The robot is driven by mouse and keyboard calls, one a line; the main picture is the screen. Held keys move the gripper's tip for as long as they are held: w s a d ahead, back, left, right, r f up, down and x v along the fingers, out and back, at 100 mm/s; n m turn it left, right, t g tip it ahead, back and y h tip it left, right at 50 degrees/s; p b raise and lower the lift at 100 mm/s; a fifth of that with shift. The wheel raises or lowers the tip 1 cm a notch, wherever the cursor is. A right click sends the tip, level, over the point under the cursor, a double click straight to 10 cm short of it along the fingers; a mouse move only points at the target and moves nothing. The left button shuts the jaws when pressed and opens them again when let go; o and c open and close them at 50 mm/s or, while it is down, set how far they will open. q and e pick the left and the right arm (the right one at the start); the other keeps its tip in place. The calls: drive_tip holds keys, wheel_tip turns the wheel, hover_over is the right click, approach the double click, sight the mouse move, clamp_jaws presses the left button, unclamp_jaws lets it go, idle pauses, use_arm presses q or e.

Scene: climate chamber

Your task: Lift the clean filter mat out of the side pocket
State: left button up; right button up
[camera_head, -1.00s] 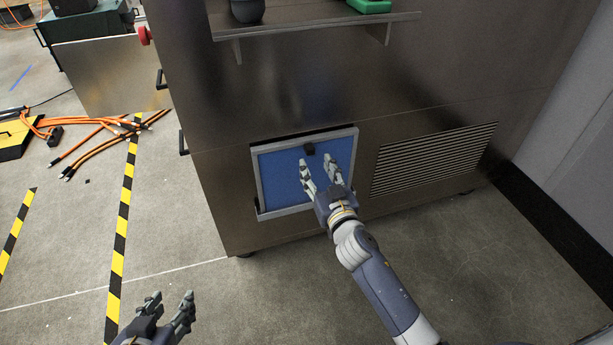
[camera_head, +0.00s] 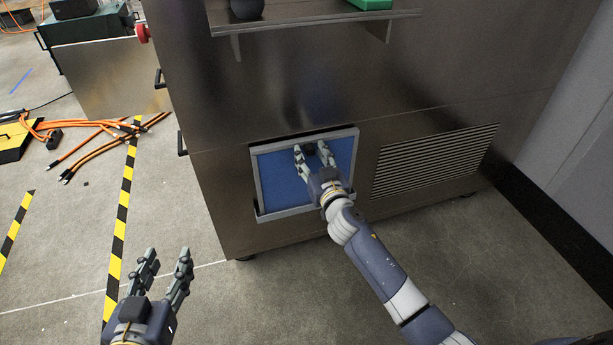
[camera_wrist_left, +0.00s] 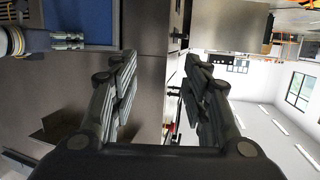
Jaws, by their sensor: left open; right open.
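The clean filter mat (camera_head: 276,178) is a blue panel with a light grey frame, standing in the side pocket (camera_head: 287,213) on the metal cabinet's side. A small black tab (camera_head: 310,150) sits at its upper middle. My right gripper (camera_head: 312,150) is open in front of the mat, its fingertips on either side of the tab; I cannot tell whether they touch it. My left gripper (camera_head: 166,256) is open and empty over the floor, left of the cabinet. In the left wrist view, part of the blue mat (camera_wrist_left: 84,18) shows at upper left beside my right gripper's fingers.
A louvred vent (camera_head: 434,160) is right of the pocket. A shelf (camera_head: 320,22) above holds a dark object (camera_head: 247,8) and a green one (camera_head: 371,4). Orange cables (camera_head: 100,150) and striped tape (camera_head: 122,220) lie on the floor at left. The floor before the cabinet is clear.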

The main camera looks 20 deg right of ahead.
clamp_jaws()
drive_tip(key=shift+r, duration=0.1)
